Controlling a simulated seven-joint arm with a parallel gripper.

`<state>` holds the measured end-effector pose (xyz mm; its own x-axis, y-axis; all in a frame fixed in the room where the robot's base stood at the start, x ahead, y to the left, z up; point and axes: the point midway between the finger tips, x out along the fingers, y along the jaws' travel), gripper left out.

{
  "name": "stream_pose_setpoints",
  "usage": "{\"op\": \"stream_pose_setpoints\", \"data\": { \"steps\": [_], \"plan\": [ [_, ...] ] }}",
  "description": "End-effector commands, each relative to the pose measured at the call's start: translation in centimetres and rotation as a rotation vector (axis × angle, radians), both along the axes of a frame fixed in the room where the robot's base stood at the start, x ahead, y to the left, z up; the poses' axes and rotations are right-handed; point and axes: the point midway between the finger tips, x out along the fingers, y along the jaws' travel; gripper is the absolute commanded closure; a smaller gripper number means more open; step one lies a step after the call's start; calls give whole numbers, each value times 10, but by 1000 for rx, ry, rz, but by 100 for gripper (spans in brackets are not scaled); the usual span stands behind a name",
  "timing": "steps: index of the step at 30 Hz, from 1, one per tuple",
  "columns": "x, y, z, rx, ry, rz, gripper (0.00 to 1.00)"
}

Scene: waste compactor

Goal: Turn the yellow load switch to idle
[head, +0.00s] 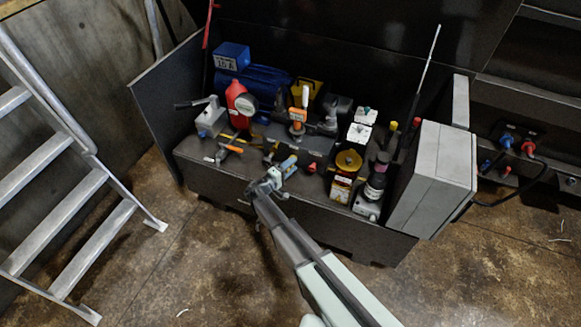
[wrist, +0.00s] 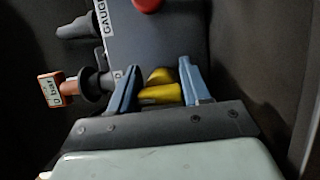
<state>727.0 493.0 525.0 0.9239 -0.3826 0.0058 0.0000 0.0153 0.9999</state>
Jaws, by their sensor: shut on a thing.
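The yellow load switch (wrist: 160,94) shows in the wrist view as a rounded yellow knob with a lever-like part. It sits at the near edge of a dark grey box (wrist: 172,38). My gripper (wrist: 158,72) has its two blue fingers on either side of the yellow part and is shut on it. In the head view my gripper (head: 278,174) is at the front edge of the dark workbench (head: 215,165). There the arm and fingers hide the switch. Its setting and any position marks cannot be read.
In the wrist view an orange "0 bar" tag (wrist: 51,90) and a black round fitting (wrist: 95,85) lie left of the fingers. A red button (wrist: 147,4) is above. Bottles, including an amber one (head: 344,178), stand right of my gripper; a grey cabinet (head: 432,172) is farther right.

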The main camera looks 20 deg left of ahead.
Motion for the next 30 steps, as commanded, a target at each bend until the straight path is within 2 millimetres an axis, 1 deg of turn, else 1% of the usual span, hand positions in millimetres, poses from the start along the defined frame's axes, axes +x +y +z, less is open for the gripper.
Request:
{"op": "stream_pose_setpoints", "data": {
  "steps": [7,8,13,14,23,26,30],
  "plan": [
    [0,0,0,-2,1,1,83],
    [0,1,0,-2,1,2,50],
    [0,0,0,-1,0,1,34],
    [0,0,0,-1,0,1,32],
    [-3,1,0,0,0,1,32],
    [-10,4,0,0,0,1,32],
    [-31,12,0,-1,0,3,32]
  ]
}}
